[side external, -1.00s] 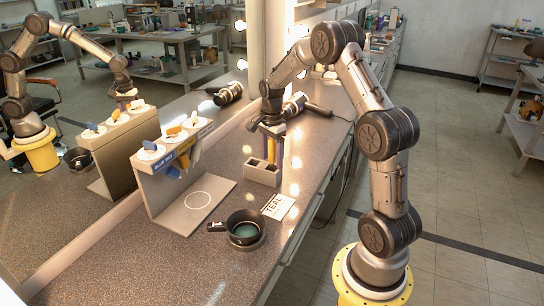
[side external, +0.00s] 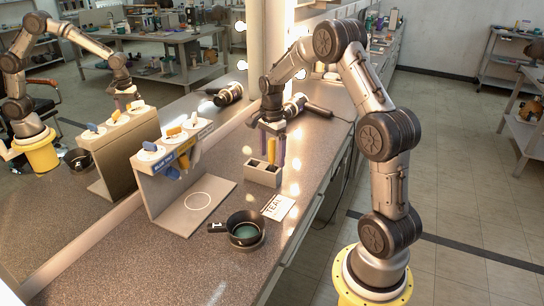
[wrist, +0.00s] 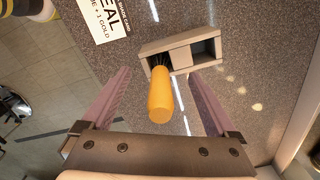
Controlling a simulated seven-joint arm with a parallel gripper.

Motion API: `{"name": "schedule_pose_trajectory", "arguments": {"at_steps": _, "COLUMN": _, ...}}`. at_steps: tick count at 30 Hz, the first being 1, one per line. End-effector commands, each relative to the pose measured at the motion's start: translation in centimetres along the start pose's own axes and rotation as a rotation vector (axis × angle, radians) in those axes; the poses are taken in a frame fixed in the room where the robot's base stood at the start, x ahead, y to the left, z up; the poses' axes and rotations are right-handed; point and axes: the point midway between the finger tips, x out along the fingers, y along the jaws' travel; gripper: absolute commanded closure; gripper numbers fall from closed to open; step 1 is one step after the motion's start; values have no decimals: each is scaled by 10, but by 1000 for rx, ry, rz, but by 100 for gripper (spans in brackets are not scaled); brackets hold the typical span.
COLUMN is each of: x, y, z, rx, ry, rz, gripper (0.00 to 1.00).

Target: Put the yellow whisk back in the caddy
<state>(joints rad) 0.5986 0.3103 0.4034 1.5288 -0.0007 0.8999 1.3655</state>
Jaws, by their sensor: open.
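The yellow whisk (wrist: 160,98) stands handle-up in the caddy (wrist: 205,49). Its dark wires go into the left compartment in the wrist view, and the right compartment is empty. In the side view the whisk handle (side external: 271,149) rises above the grey caddy (side external: 262,176) on the counter. My gripper (wrist: 160,74) is open, with its purple fingers on either side of the handle and gaps between them and it. In the side view my gripper (side external: 271,160) is over the caddy, pointing down.
A stand (side external: 155,183) with blue, yellow and white-topped items is at the left. A black pan (side external: 245,229) with teal contents and a TEAL card (side external: 279,207) are in front of the caddy. A hair dryer (side external: 297,104) lies behind. A mirror lines the left side.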

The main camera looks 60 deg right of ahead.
Motion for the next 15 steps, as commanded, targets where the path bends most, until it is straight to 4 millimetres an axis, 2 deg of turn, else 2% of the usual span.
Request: {"name": "schedule_pose_trajectory", "arguments": {"at_steps": 15, "x": -29, "y": 0, "z": 0, "rx": 0, "ry": 1, "rz": -3, "gripper": 7}}
